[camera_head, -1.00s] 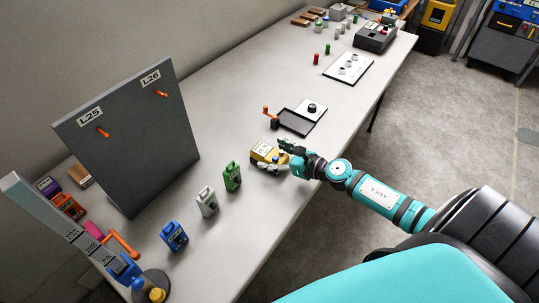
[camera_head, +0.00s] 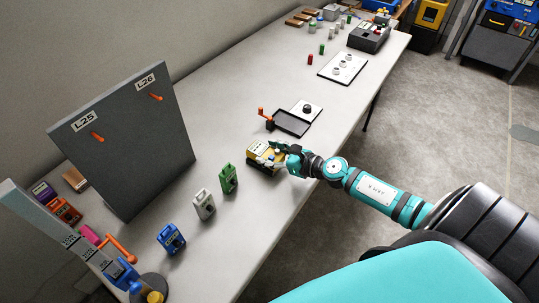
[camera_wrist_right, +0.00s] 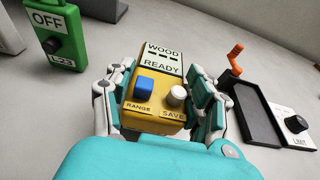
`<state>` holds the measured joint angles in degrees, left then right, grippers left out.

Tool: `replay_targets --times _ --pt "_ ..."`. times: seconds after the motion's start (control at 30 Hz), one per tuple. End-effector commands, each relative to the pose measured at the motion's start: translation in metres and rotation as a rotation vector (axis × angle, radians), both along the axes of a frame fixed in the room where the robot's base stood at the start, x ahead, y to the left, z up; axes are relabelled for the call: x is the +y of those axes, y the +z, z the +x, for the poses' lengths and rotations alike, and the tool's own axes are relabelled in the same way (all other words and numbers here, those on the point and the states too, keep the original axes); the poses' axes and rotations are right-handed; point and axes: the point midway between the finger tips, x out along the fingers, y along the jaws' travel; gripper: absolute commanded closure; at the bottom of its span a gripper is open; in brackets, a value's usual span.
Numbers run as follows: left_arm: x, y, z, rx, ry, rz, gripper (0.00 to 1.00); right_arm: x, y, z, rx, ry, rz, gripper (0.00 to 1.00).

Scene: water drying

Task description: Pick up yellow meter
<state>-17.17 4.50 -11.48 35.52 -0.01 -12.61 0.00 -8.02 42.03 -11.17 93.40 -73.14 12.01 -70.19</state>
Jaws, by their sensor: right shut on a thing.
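The yellow meter (camera_head: 262,157) is near the front edge of the table in the head view. My right gripper (camera_head: 287,158) reaches it from the right. In the right wrist view the meter (camera_wrist_right: 155,99) sits between the two fingers of my right gripper (camera_wrist_right: 160,108), one on each side, and the gripper is shut on it. Its screen reads "WOOD" and "READY", with a blue RANGE button and a white SAVE button below. I cannot tell whether its base touches the table. My left gripper is not in view.
Green (camera_head: 228,178), white (camera_head: 204,204) and blue (camera_head: 172,238) devices stand in a row left of the meter. A black tray (camera_head: 292,122) with an orange handle lies behind it. A grey panel (camera_head: 130,140) with orange hooks stands at the left.

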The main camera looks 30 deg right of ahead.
Motion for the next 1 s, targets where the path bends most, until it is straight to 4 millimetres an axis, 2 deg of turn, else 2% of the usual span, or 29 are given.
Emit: replay_targets --times 0.2,0.27,0.7,0.8,1.0 --pt "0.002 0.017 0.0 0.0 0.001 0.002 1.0 0.0 0.035 0.0 -0.004 0.004 -0.006 0.95" --pt "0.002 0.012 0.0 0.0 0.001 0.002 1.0 0.004 0.026 -0.015 0.005 0.004 0.0 0.94" --pt "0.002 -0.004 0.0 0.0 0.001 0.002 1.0 0.027 0.034 -0.116 0.004 0.001 0.004 0.95" --pt "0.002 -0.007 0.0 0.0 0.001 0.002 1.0 0.03 0.036 -0.132 0.004 0.001 0.003 0.95" --pt "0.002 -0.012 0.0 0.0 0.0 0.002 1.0 0.034 0.04 -0.151 0.0 0.0 0.003 0.95"
